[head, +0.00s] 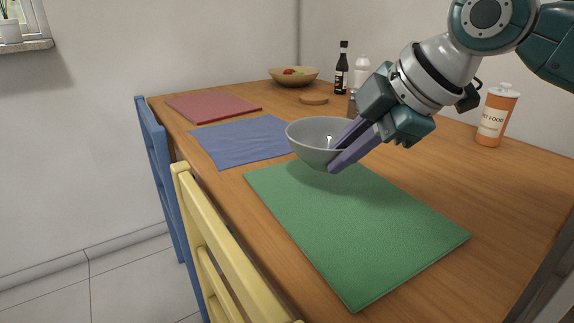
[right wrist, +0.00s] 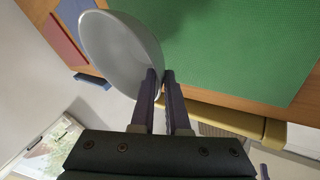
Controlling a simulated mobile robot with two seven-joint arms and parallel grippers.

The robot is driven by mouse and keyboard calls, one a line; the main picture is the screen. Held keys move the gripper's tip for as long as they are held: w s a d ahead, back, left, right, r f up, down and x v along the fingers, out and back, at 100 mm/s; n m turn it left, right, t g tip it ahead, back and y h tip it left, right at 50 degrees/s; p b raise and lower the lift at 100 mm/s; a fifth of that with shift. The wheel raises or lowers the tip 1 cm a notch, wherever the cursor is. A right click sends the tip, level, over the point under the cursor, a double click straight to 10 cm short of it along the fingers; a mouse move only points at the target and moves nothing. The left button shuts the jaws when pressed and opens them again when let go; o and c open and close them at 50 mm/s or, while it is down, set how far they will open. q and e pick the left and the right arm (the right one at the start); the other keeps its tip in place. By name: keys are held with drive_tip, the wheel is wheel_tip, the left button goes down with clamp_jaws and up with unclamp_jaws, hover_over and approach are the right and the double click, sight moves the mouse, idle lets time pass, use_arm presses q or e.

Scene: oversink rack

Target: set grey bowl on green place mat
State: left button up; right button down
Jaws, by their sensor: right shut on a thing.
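The grey bowl (head: 309,140) is held upright by its rim in my right gripper (head: 340,150), which is shut on the bowl's near right side. The bowl hangs above the far left part of the green place mat (head: 360,225), with a soft shadow on the mat below it. The right wrist view also shows the bowl (right wrist: 112,50) at the fingers (right wrist: 161,80), with the green mat (right wrist: 240,45) beyond. The green mat is bare. My left gripper is not in view.
A blue mat (head: 235,140) and a red mat (head: 210,105) lie further back. A fruit bowl (head: 293,77), dark bottle (head: 342,70) and orange pet food container (head: 496,115) stand along the wall. Yellow (head: 215,240) and blue (head: 155,155) chairs line the left table edge.

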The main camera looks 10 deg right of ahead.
drive_tip(key=shift+f+b, duration=0.55)
drive_tip(key=shift+f, duration=1.45)
drive_tip(key=shift+f, duration=0.1)
drive_tip(key=c, duration=0.9)
unclamp_jaws()
drive_tip(key=shift+r, duration=0.25)
drive_tip(key=p+v, duration=0.4)
drive_tip(key=v, duration=0.7)
drive_tip(key=shift+s+d+r, duration=0.1)
drive_tip(key=shift+s+r, duration=0.1)
drive_tip(key=shift+r, duration=0.1)
